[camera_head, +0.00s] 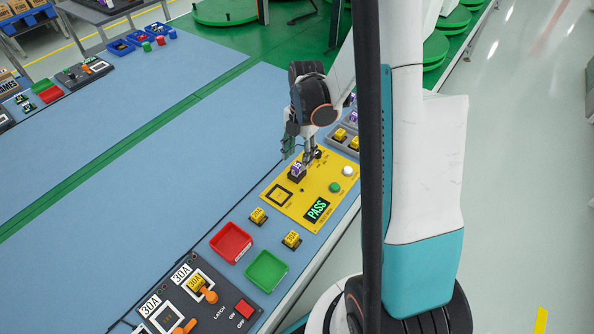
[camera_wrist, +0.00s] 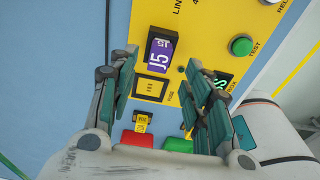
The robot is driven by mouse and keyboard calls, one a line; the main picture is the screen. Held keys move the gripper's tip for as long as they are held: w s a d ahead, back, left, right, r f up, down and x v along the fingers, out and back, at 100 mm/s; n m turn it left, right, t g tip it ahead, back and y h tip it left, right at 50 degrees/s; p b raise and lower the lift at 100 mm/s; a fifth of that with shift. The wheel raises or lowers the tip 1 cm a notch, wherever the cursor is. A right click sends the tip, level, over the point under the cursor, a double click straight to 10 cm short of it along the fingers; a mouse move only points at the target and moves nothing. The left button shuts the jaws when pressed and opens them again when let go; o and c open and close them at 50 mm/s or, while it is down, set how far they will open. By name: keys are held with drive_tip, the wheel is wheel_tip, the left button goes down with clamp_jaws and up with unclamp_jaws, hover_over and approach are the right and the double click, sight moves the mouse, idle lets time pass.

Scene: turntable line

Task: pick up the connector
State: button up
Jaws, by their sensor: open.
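The connector (camera_head: 296,170), a purple-topped block marked J5, sits in a dark socket on the yellow test panel (camera_head: 318,190). In the wrist view the connector (camera_wrist: 159,53) lies beyond the fingertips, roughly between their lines and nearer the left finger. My gripper (camera_head: 300,154) is open, just above and beside the connector in the head view. In the wrist view my gripper (camera_wrist: 163,66) shows both fingers spread with nothing between the pads. Whether a finger touches the connector I cannot tell.
The panel has a lit PASS display (camera_head: 317,209), a green button (camera_head: 335,187) and a white button (camera_head: 348,171). Yellow blocks (camera_head: 258,215), a red tray (camera_head: 231,242) and a green tray (camera_head: 266,271) are nearer. The blue table left of the panel is clear.

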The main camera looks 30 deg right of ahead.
sight(297, 165)
wheel_tip(297, 165, down, 5)
drive_tip(key=shift+a+r+b, duration=0.1)
drive_tip(key=shift+r+b, duration=0.1)
drive_tip(key=shift+b, duration=0.85)
drive_tip(key=c, duration=1)
drive_tip(key=shift+o, duration=0.2)
drive_tip(key=shift+r, duration=0.1)
